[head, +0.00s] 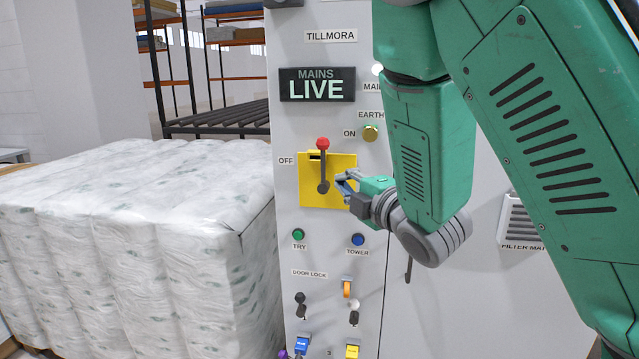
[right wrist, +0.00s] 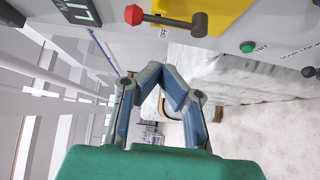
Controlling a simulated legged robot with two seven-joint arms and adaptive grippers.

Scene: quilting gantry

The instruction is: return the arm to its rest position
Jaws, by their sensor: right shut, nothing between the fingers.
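My right arm comes in from the right in the head view, in front of the cabinet (head: 450,290). My right gripper (head: 345,186) is shut and empty. It is close to the right side of the yellow plate (head: 310,197), which carries a dark lever (head: 323,172) with a red knob (head: 323,143). I cannot tell whether it touches the plate. In the right wrist view the shut fingers (right wrist: 164,74) meet at their tips, below the lever (right wrist: 185,24) in the picture and apart from it. My left gripper is not in view.
The sign (head: 317,84) reads MAINS LIVE. Green (head: 298,234) and blue (head: 358,240) buttons sit below the plate, with several switches lower down. A wrapped white stack (head: 130,230) stands left of the cabinet, with racks behind. My arm hides part of the cabinet's right side.

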